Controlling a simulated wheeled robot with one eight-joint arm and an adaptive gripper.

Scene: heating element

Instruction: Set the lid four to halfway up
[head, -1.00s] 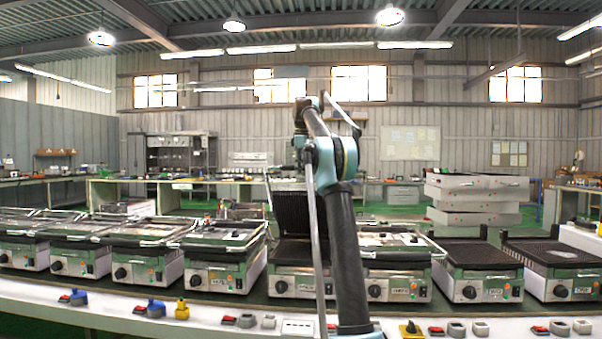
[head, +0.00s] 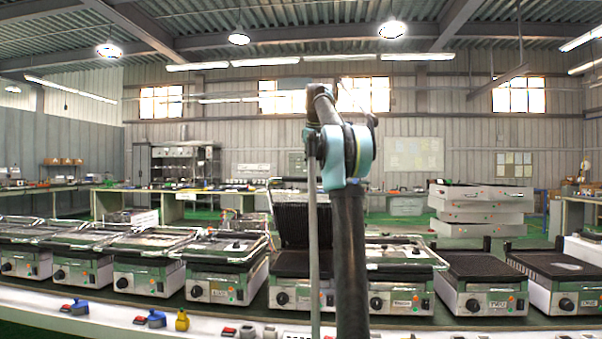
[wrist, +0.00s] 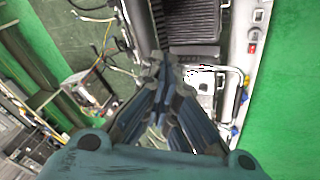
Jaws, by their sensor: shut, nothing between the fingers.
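The fourth grill from the right (head: 292,296), which I take as number four, stands in the middle of the row, partly behind my arm. Its ribbed dark lid (head: 296,228) is raised steeply above the lower plate, with a handle bar at its top. In the wrist view my gripper (wrist: 167,62) is shut and empty, pointing at the bench from above. A ribbed dark plate (wrist: 193,22) lies just beyond its fingertips; I cannot tell whether they touch anything. In the head view my gripper is hidden behind my arm.
The grill on the left (head: 222,285) is also closed. Two right-hand grills show bare plates. Coloured switches line the front ledge.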

